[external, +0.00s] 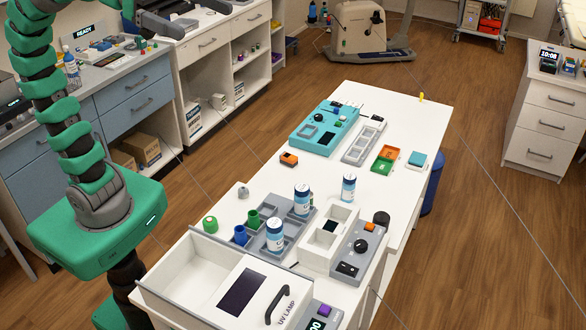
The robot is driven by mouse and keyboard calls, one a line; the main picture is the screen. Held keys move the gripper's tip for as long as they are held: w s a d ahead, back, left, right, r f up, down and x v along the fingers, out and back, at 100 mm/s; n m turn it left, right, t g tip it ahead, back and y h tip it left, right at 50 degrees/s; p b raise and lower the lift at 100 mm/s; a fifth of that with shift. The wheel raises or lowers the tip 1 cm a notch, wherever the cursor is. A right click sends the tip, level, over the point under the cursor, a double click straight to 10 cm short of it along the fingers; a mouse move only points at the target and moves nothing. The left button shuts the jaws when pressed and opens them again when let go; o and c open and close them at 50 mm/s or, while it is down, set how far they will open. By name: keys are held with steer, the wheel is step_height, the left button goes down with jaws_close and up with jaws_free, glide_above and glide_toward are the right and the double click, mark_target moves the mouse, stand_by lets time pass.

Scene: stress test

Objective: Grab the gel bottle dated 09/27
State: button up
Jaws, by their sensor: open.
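Several blue-and-white bottles stand upright on the white table. One bottle (275,236) is at the front of the grey tray (283,215). Another bottle (302,200) stands farther back on the tray. A third bottle (348,188) stands to the right, behind the white divided box. Their labels are too small to read, so I cannot tell which is dated 09/27. My gripper (146,40) is at the upper left, far from the bottles and above the side counter. It is open, small and partly unclear, and I see nothing held in it.
A white UV lamp box (205,262) stands at the table's near end. A teal case (312,138) lies farther back.

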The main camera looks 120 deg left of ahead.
steer(key=shift+s+d+r, duration=0.15)
steer(key=shift+s+d, duration=0.15)
steer(key=shift+s, duration=0.45)
steer(key=c, duration=0.8)
steer(key=w+a+f+n+y+b, duration=0.1)
steer(key=w+a+f+b, duration=0.1)
steer(key=w+a+f, duration=0.5)
steer(key=w+a+f+n+y+b, duration=0.1)
steer(key=w+a+f+y+b, duration=0.1)
steer(key=a+f, duration=0.55)
steer(key=shift+c, duration=0.2)
steer(key=n+g+y+b, duration=0.3)
steer(key=n+y+b, duration=0.2)
steer(key=b, duration=0.4)
glide_toward(350, 179)
steer(key=w+a+f, duration=0.2)
steer(key=w+a, duration=0.1)
steer(key=a, duration=0.2)
steer(key=shift+w+a+f+b, duration=0.15)
steer(key=shift+w+a+f, duration=0.2)
steer(key=shift+w, duration=0.4)
steer(key=shift+w+a+f+b, duration=0.15)
steer(key=shift+w+a+f, duration=0.1)
steer(key=shift+w+f, duration=0.35)
steer(key=shift+w+a+f+b, duration=0.15)
steer(key=shift+w+a+f, duration=0.15)
steer(key=shift+w, duration=0.55)
